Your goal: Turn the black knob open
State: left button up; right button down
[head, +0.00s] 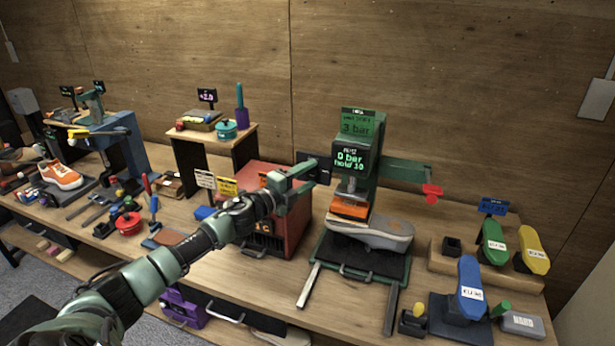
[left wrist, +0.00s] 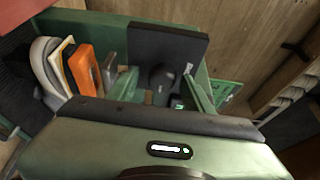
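The black knob (left wrist: 161,82) shows in the left wrist view in front of a square black plate (left wrist: 168,48). The plate (head: 318,166) also shows in the head view at the left side of the green press (head: 362,160); the knob is hidden there. My left gripper (head: 308,178) is at the plate, its green fingers apart. In the left wrist view my left gripper (left wrist: 162,90) has one finger on each side of the knob, with gaps visible. I cannot tell how far the fingertips reach around it. My right gripper is not in view.
The press display (head: 350,161) reads 0 bar; the sign above says 3 bar. An orange block (head: 350,207) and a grey shoe (head: 372,236) are below the press head. A red box (head: 290,222) stands under my left gripper.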

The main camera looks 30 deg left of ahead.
pick_arm(q)
jog(key=shift+s, duration=0.1)
jog(key=s+a+b, duration=0.1)
jog(key=s+b, duration=0.2)
jog(key=s, duration=0.4)
jog(key=shift+s, duration=0.25)
jog(key=shift+a, duration=0.1)
